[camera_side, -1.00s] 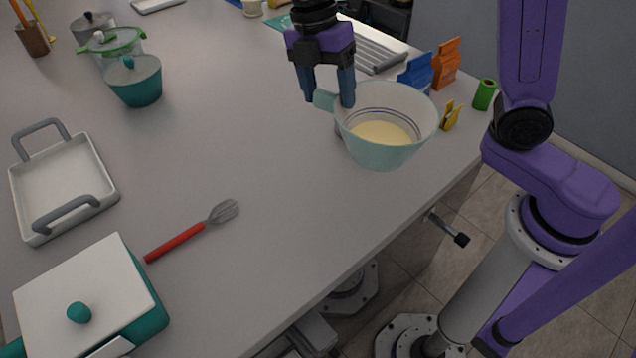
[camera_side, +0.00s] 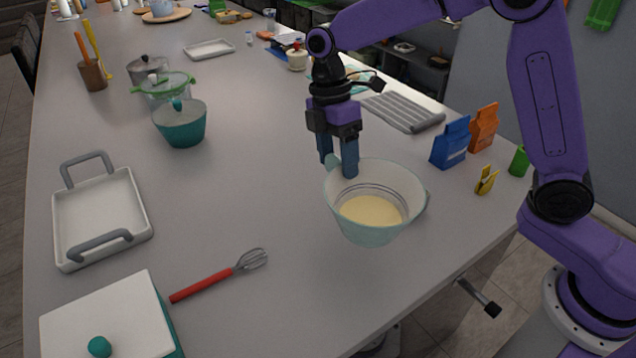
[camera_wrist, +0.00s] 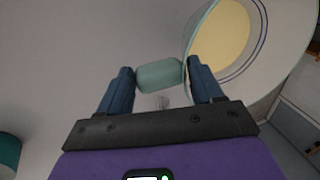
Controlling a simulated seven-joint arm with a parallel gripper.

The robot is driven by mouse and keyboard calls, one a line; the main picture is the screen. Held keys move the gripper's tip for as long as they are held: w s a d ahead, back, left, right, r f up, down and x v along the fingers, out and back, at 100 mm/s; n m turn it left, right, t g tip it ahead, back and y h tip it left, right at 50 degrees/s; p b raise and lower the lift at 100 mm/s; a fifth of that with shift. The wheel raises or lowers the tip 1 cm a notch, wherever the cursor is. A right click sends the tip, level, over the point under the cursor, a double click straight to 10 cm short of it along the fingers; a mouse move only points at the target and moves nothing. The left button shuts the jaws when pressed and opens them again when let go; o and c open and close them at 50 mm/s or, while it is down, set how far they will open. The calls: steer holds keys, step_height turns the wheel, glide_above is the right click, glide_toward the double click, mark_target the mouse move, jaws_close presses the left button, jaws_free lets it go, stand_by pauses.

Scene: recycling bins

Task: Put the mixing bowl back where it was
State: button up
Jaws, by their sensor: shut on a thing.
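The mixing bowl (camera_side: 370,233) is pale green with a cream-coloured content in it, and shows at the right of the table in the side view. My gripper (camera_side: 338,168) is at the bowl's left rim, pointing down. In the wrist view, my gripper (camera_wrist: 162,82) is shut on the bowl's green handle (camera_wrist: 160,75), with a finger at each end of it. The bowl (camera_wrist: 222,75) fills the upper right there, and the pale content shows inside. I cannot tell for sure whether the bowl's base touches the table; it seems raised and roughly upright.
A red-handled whisk (camera_side: 215,283) lies left of the bowl. A white tray (camera_side: 100,215) and a lidded teal dish (camera_side: 110,325) stand at the left. Blue (camera_side: 451,143) and orange (camera_side: 484,127) packets, a yellow clip (camera_side: 487,181) and a green can (camera_side: 519,161) are at the right edge. The table's middle is clear.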

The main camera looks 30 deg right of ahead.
steer(key=shift+w+a+f, duration=0.3)
steer(key=shift+w+f, duration=0.35)
steer(key=shift+f, duration=0.75)
steer(key=shift+w+a+f, duration=0.25)
steer(key=shift+w+f, duration=0.4)
steer(key=shift+f, duration=0.7)
steer(key=shift+w+a+f, duration=0.3)
steer(key=shift+w+f, duration=0.35)
steer(key=shift+f, duration=0.85)
steer(key=o, duration=1.7)
steer(key=v, duration=1.2)
